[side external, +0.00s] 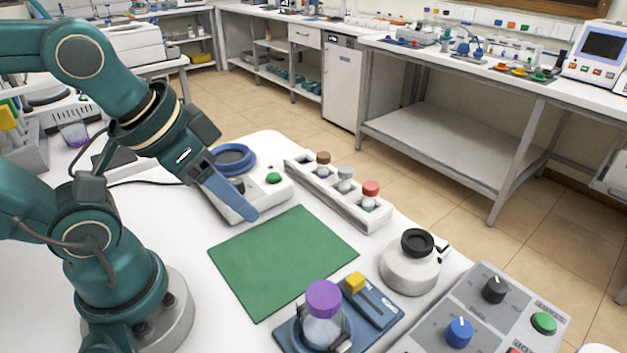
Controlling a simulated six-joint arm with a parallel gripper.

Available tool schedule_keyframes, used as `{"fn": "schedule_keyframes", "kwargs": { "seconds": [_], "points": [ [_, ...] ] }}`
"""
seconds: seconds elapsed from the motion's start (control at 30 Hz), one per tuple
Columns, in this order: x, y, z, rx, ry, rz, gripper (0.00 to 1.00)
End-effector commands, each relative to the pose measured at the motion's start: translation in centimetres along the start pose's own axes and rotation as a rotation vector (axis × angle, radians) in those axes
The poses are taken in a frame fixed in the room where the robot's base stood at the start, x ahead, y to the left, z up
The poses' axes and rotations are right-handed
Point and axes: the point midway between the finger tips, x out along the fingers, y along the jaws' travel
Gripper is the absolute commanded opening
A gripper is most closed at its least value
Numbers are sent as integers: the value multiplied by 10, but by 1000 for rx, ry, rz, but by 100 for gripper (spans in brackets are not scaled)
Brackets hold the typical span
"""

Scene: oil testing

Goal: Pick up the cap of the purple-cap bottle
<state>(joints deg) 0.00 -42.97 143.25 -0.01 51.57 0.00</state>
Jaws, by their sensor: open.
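The purple-cap bottle (322,331) stands upright on a blue stand at the bottom centre of the side external view. Its purple cap (323,298) sits on top of the bottle. My gripper (243,212) is above the back left edge of the green mat, well behind and to the left of the bottle. It points down to the right, and its blue finger shows from the side. It is open and nothing shows in it. The far finger is mostly hidden.
A green mat (282,262) lies clear on the white table. Behind it are a white device with a blue ring (233,157) and a rack (336,192) of several capped bottles. A round white vessel (410,267) stands right. A control box (487,318) is at the lower right.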

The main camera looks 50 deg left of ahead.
Motion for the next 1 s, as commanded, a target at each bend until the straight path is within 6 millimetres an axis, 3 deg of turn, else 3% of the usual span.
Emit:
{"fn": "schedule_keyframes", "kwargs": {
  "seconds": [0.03, 0.1, 0.13, 0.47, 0.67, 0.87, 1.0],
  "points": [
    [0, 0, 0, 0, 0, 0, 50],
    [0, 0, 0, 0, 0, 0, 77],
    [0, 0, 0, 0, 0, 0, 85],
    [0, 0, 0, -12, -1, 0, 85],
    [-10, 1, -8, -178, -20, 2, 85],
    [-19, 21, -30, -317, -129, 23, 85],
    [-16, 45, -44, -362, -228, 22, 85]
  ]
}}
